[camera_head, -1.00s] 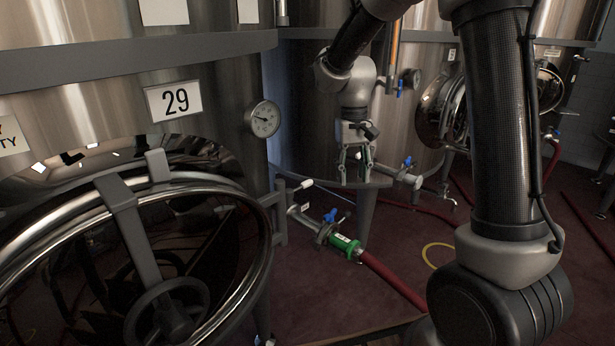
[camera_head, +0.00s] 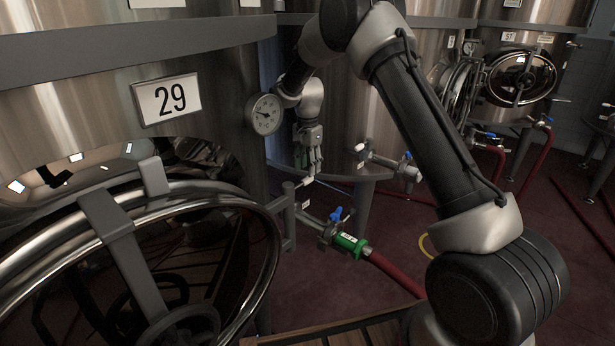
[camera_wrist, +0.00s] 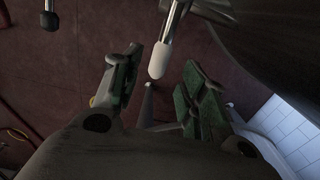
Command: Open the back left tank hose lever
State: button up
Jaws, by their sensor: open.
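My gripper (camera_head: 310,160) hangs pointing down beside tank 29 (camera_head: 215,60), just above a white-tipped lever (camera_head: 307,182). In the wrist view my open gripper (camera_wrist: 158,88) has green-padded fingers, and the white lever tip (camera_wrist: 158,60) shows between and slightly beyond them. I cannot tell whether they touch it. Below is an outlet pipe with a blue valve handle (camera_head: 337,214), a green coupling (camera_head: 348,242) and a red hose (camera_head: 395,272). Which tank counts as back left is not clear from these views.
A round gauge (camera_head: 265,114) sits close left of my gripper. A large round hatch (camera_head: 262,262) fills the lower left. Another tank's outlet with a blue handle (camera_head: 407,156) stands to the right.

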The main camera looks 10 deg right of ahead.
aim_at(301, 184)
notch_tip(301, 184, down, 4)
jog(key=shift+f, duration=0.2)
grip_shut()
